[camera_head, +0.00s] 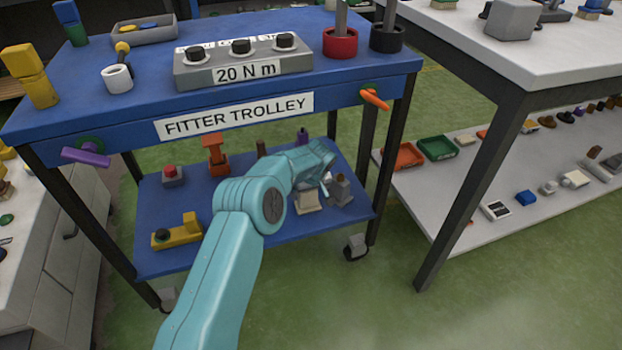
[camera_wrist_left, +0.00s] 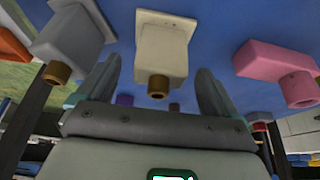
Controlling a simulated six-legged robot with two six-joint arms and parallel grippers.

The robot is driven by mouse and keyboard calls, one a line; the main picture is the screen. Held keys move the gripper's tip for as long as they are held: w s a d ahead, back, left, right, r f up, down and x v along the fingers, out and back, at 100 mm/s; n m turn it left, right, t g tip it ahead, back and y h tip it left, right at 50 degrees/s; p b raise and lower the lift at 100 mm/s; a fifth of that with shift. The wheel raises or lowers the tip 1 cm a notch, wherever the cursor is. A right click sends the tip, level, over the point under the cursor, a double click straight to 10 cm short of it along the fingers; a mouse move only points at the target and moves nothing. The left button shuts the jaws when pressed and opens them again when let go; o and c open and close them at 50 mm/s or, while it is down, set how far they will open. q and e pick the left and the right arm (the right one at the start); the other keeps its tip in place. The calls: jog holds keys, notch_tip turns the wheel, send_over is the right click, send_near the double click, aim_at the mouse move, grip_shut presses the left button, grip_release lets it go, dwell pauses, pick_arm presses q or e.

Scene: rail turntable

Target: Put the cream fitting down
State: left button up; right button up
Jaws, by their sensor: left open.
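The cream fitting (camera_head: 306,202) sits on the blue lower shelf (camera_head: 190,256) of the fitter trolley, partly behind my left arm. In the left wrist view the cream fitting (camera_wrist_left: 163,45) has a square base against the blue surface and a brown-tipped stub pointing toward the gripper. My left gripper (camera_wrist_left: 158,72) is open. Its two fingers stand on either side of the stub, with a visible gap each side. In the head view the left gripper (camera_head: 324,182) is small and partly hidden by its own wrist. My right gripper is out of view.
A grey fitting (camera_wrist_left: 72,40) and a pink fitting (camera_wrist_left: 270,62) flank the cream one closely. A yellow piece (camera_head: 178,233), a red-buttoned box (camera_head: 173,175) and an orange piece (camera_head: 215,156) share the shelf. The trolley's top (camera_head: 140,84) overhangs it.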

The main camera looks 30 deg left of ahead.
pick_arm(q)
jog(key=p+v, duration=0.2)
jog(key=v, duration=0.7)
jog(key=s+d+f+m+g+h, duration=0.1)
jog(key=s+d+f+m+h, duration=0.5)
jog(key=s+d+f, duration=0.95)
jog(key=s+d, duration=0.3)
jog(key=s, duration=0.6)
jog(key=s+d+m+g+h, duration=0.1)
jog(key=s+d, duration=0.2)
jog(key=s, duration=0.7)
jog(key=shift+s+f+m, duration=0.3)
jog(key=shift+f, duration=0.1)
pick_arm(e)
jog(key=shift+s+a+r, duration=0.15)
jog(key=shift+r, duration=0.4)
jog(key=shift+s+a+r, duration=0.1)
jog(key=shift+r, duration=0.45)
pick_arm(q)
jog(key=shift+r, duration=0.1)
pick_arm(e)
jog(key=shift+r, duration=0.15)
